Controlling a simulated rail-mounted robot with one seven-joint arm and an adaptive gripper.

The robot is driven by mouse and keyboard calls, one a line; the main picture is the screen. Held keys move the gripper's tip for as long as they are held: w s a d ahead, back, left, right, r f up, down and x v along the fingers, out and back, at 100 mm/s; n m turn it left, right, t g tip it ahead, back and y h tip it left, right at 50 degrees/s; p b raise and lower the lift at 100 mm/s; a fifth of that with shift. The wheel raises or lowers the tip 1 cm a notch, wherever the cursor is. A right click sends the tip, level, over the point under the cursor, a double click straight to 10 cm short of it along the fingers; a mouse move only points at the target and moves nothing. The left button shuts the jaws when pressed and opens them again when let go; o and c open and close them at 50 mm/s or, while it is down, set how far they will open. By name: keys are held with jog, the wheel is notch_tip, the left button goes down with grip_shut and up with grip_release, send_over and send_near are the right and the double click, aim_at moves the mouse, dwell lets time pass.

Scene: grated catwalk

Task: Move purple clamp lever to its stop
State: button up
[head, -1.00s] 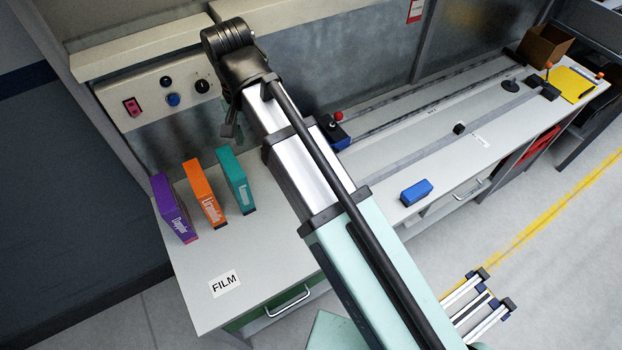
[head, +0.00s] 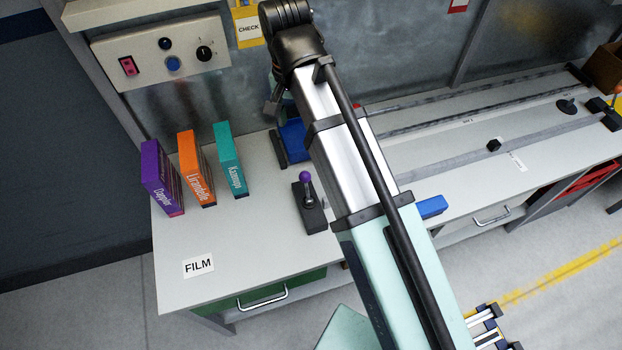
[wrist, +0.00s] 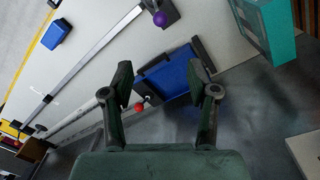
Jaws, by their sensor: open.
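The purple clamp lever (head: 306,177) is a purple ball knob on a short stem over a black base on the bench. In the head view it stands just left of my arm. In the wrist view its purple knob (wrist: 160,18) shows at the top, beyond the fingertips, by the end of a metal rail. My gripper (wrist: 161,76) is open and empty, apart from the lever. A blue block (wrist: 168,78) with black ends shows between and behind the fingers. In the head view the fingers are largely hidden behind my arm.
Purple (head: 162,178), orange (head: 196,168) and teal (head: 230,160) boxes stand left of the lever. A red knob (wrist: 139,106) is near the left finger. A control panel (head: 160,55) is on the back wall. The bench around the FILM label (head: 198,266) is clear.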

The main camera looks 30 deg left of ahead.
aim_at(305, 174)
jog(key=f, duration=0.6)
jog(key=f+p, duration=0.1)
jog(key=f, duration=0.6)
jog(key=d+f, duration=0.1)
jog(key=f, duration=0.6)
jog(key=shift+w+d+f+p, duration=0.1)
jog(key=shift+w+f+p, duration=0.15)
jog(key=shift+p, duration=0.1)
jog(key=shift+s, duration=0.1)
grip_shut()
